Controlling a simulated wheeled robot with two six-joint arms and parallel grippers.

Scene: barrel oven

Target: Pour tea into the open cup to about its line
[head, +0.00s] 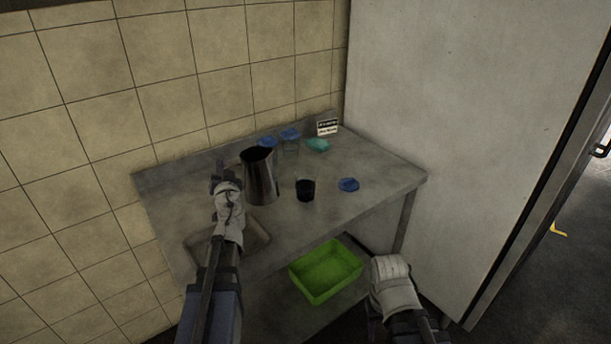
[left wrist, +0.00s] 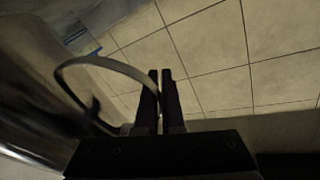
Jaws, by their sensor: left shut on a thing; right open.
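A dark metal jug (head: 262,178) stands about upright on the steel table; I cannot tell whether its base touches it. My left gripper (head: 224,176) is shut on the jug's handle, at the jug's left side. In the left wrist view the jug (left wrist: 35,75) fills the left side, and its curved handle (left wrist: 75,66) runs to the closed fingers (left wrist: 160,100). The open cup (head: 305,190) stands just right of the jug and looks dark; its line and level cannot be made out. My right gripper (head: 390,268) is low at right, empty, its fingers hardly visible.
A blue lid (head: 348,184) lies right of the cup. Behind stand a clear cup (head: 290,149), blue lids (head: 267,142), a teal item (head: 318,145) and a small sign (head: 327,127). A shallow tray (head: 250,246) is front left. A green bin (head: 325,272) sits below the tabletop.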

